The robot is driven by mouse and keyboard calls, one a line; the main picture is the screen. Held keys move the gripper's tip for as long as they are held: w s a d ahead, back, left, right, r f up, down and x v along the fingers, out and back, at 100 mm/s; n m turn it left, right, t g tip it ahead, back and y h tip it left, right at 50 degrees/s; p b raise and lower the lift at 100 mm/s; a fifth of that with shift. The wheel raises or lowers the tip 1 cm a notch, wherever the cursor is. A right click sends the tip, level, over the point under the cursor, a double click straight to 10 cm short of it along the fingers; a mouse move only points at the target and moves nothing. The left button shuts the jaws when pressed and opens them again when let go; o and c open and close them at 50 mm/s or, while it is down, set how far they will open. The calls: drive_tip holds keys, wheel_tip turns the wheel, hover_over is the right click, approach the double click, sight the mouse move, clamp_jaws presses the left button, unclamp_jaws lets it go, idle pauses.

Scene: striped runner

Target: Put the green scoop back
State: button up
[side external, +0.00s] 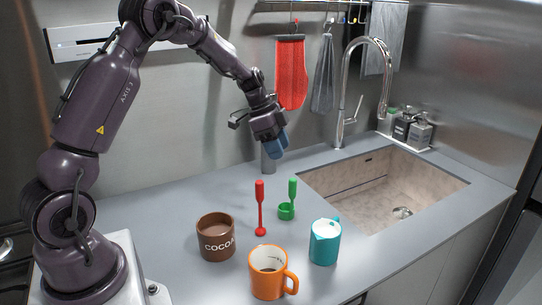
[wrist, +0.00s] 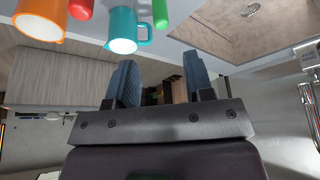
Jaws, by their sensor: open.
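I cannot tell whether that ring is part of the scoop. In the wrist view the green scoop (wrist: 161,14) is cut off at the top edge. My gripper (side external: 278,147) is above the counter, higher than the scoop and behind it, touching nothing. Its two blue fingers (wrist: 162,85) are apart and empty. A brown mug marked COCOA (side external: 215,240) stands to the left, nearer the camera.
The sink (side external: 335,180) and tap (side external: 341,125) are at right. The left counter is clear.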

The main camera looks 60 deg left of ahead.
drive_tip(key=s+d+r+n+t+y, duration=0.15)
drive_tip(key=s+d+r+n, duration=0.45)
drive_tip(key=s+d+r, duration=0.95)
drive_tip(key=s+d+f+n+y, duration=0.1)
drive_tip(key=s+d+n, duration=0.1)
drive_tip(key=s, duration=0.7)
drive_tip(key=shift+s+n+t+y, duration=0.2)
drive_tip(key=shift+n+t+y, duration=0.15)
drive_tip(key=shift+n+t, duration=0.15)
